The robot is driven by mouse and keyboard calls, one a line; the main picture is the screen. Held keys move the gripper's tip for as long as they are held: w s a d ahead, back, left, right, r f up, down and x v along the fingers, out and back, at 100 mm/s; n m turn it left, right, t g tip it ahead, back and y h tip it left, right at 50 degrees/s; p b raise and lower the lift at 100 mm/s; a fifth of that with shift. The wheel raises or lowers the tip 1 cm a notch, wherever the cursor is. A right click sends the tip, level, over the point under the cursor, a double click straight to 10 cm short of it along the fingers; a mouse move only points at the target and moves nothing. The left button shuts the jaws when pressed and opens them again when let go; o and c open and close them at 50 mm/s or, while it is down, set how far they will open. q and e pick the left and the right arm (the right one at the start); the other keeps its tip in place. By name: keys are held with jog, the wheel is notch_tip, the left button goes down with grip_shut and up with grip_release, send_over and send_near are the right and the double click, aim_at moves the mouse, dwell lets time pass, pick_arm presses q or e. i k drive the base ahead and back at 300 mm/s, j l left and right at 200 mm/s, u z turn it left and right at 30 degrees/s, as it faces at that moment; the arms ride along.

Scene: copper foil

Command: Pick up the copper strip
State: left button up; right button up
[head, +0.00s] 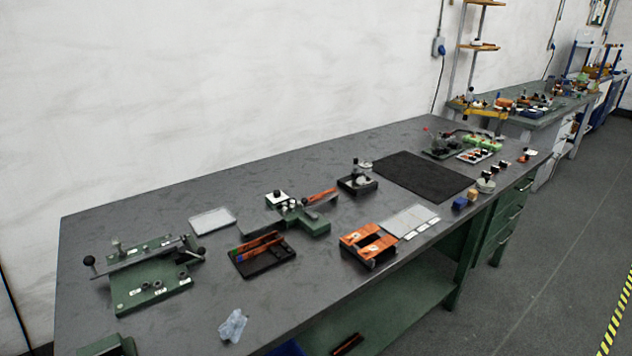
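Several copper-orange pieces lie on the grey workbench (130,220); I cannot tell which one is the copper strip. A narrow copper-coloured strip (321,195) sits at the green bench tool (305,221) near the middle. Long copper-orange pieces (260,246) lie in a black tray (268,264) at the left front. Wider copper-orange pieces (375,246) sit on a dark holder near the front edge. Neither of my grippers shows in the head view.
A green lever fixture (150,287) stands at the left, with crumpled clear material (233,326) near the front edge. A pale plate (213,221) lies behind the black tray. A dark mat (424,177) lies to the right. Bare bench surrounds the tools.

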aim_at(318, 196)
jog(key=i+l+u, duration=0.1)
jog(key=i+l, duration=0.5)
jog(key=i, duration=0.15)
